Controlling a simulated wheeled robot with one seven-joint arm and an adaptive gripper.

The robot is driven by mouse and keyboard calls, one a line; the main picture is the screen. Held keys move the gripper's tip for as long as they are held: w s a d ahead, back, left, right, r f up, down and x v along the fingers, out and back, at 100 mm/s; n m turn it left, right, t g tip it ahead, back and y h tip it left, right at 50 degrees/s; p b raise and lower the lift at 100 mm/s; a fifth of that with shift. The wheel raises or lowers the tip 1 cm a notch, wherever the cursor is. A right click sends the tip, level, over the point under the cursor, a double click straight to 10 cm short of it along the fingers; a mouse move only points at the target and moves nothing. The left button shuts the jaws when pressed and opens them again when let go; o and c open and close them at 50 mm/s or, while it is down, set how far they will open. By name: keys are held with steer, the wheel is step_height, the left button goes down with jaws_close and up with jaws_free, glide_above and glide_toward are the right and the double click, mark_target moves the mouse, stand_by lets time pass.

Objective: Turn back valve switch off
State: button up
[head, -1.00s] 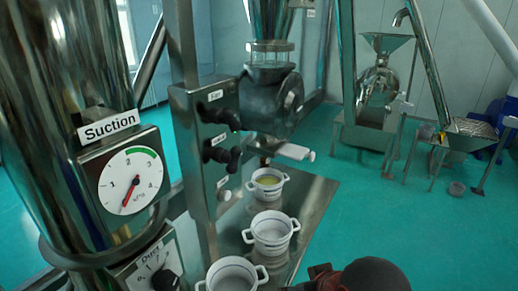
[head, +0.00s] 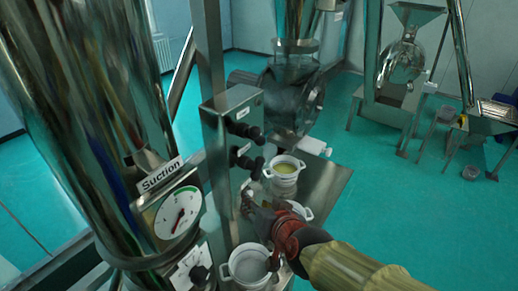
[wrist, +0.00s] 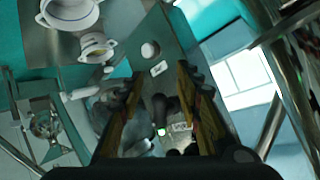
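An upright steel valve panel (head: 216,140) stands left of centre in the head view. It carries an upper black valve handle (head: 243,130) and a lower black valve handle (head: 250,163), each near a white label. My gripper (head: 249,203) is in front of the panel's lower part, below the lower handle, and hides some of it. In the wrist view my gripper (wrist: 160,76) has its two fingers apart. A black valve handle (wrist: 160,106) shows in the gap between them, and a white round knob (wrist: 150,50) lies beyond the fingertips. Contact cannot be told.
A suction gauge (head: 178,213) and a dial (head: 198,274) are on the left column. White pots stand on the steel table: one with yellow contents (head: 286,168), one near the front (head: 248,266), one partly behind my gripper. A grinder (head: 285,100) is behind the panel.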

mark_target(258, 170)
step_height(258, 170, up, 6)
steer(key=w+m+t+h+p, duration=0.2)
steer(key=w+m+h+p, duration=0.15)
steer(key=p, duration=0.65)
steer(key=shift+n+h, duration=0.25)
steer(key=shift+d+x, duration=0.15)
steer(key=shift+x, duration=1.6)
steer(key=shift+d+x, duration=0.1)
steer(key=shift+x, duration=1.7)
steer(key=shift+r, duration=0.15)
steer(key=shift+c, duration=0.7)
jaws_close()
